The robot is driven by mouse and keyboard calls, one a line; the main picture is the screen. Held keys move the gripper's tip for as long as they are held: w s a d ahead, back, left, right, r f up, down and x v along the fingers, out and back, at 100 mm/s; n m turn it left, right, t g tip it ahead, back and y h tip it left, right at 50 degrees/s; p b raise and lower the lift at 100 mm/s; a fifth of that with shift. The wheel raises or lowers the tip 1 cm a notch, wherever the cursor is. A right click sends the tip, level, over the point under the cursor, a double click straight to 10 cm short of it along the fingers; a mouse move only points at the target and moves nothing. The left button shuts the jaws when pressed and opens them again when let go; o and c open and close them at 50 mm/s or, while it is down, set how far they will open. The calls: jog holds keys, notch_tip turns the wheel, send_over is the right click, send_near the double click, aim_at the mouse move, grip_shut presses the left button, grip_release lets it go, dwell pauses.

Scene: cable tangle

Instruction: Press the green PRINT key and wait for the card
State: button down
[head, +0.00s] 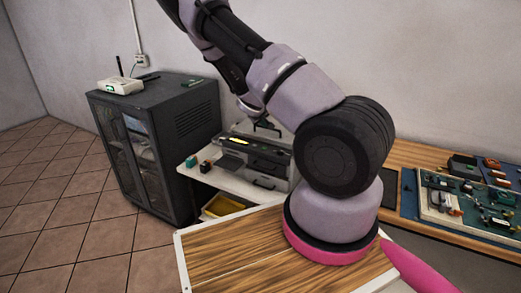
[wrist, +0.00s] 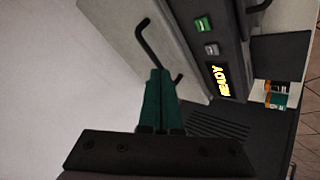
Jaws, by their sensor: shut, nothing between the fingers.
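The card printer (head: 262,160) is a grey machine on a white stand; its casing also shows in the wrist view (wrist: 185,45). In the wrist view its green key (wrist: 203,25) sits on the dark panel, above a grey key (wrist: 211,50) and a lit display (wrist: 219,81) reading READY. My gripper (wrist: 158,72) has its green fingers shut and empty, to the left of and below the green key in the picture, apart from it. I see no card I can make out.
Black handles (wrist: 145,35) stick out from the printer near my fingers. Small green and orange-black blocks (wrist: 272,96) stand beside it. A dark cabinet (head: 165,140) with a white router (head: 120,86) stands left. A wooden bench (head: 420,155) with circuit boards is right.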

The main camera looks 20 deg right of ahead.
jog(key=shift+f, duration=0.1)
jog(key=shift+f, duration=4.3)
jog(key=shift+f, duration=0.1)
jog(key=shift+f, duration=0.3)
jog(key=shift+f, duration=0.35)
jog(key=shift+r, duration=0.75)
jog(key=shift+r, duration=2.55)
